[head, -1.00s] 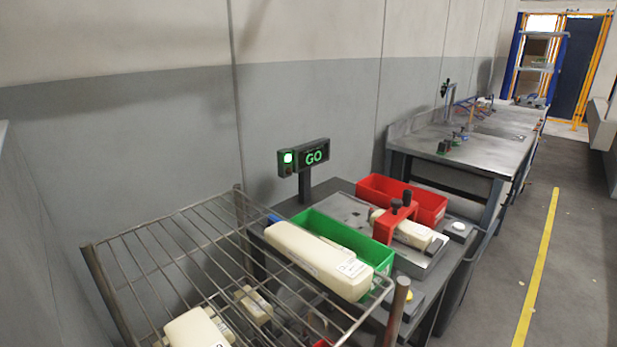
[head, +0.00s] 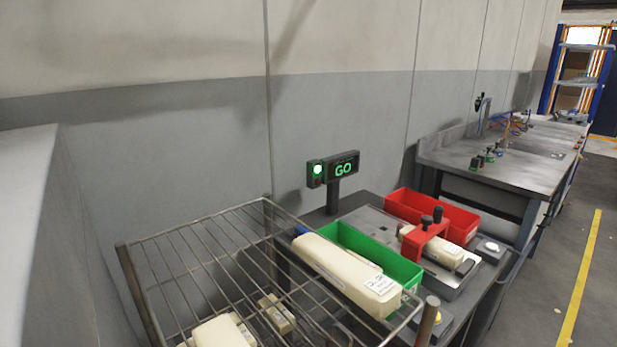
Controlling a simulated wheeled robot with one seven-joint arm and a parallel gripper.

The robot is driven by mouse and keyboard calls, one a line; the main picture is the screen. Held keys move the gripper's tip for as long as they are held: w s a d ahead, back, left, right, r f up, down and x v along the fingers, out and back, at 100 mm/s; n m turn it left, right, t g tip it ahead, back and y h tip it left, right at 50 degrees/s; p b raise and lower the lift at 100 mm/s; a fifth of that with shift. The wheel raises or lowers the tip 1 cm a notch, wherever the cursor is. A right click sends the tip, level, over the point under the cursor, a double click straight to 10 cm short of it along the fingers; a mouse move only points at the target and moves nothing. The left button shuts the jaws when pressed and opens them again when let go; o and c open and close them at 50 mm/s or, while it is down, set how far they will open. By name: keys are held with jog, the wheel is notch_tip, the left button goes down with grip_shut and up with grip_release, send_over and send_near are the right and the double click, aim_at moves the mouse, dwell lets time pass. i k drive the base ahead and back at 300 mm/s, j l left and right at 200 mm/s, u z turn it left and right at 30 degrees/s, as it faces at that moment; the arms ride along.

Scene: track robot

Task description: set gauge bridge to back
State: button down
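The gauge bridge (head: 428,239) is a red arch with two dark knobs on top, in the right half of the head view. It stands on a grey gauge plate (head: 452,279) on the bench and straddles a cream block (head: 458,256). Which marked position it is at cannot be read from here. A sign (head: 345,169) behind the bench shows a green GO and a lit green lamp. My gripper is not in view.
A green bin (head: 362,243) and a red bin (head: 462,221) flank the gauge. Another bench (head: 510,160) stands beyond. The floor at right is clear.

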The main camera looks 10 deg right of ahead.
aim_at(427, 231)
jog(key=i+l+u, duration=0.45)
jog(key=i+l, duration=0.4)
jog(key=l, duration=0.1)
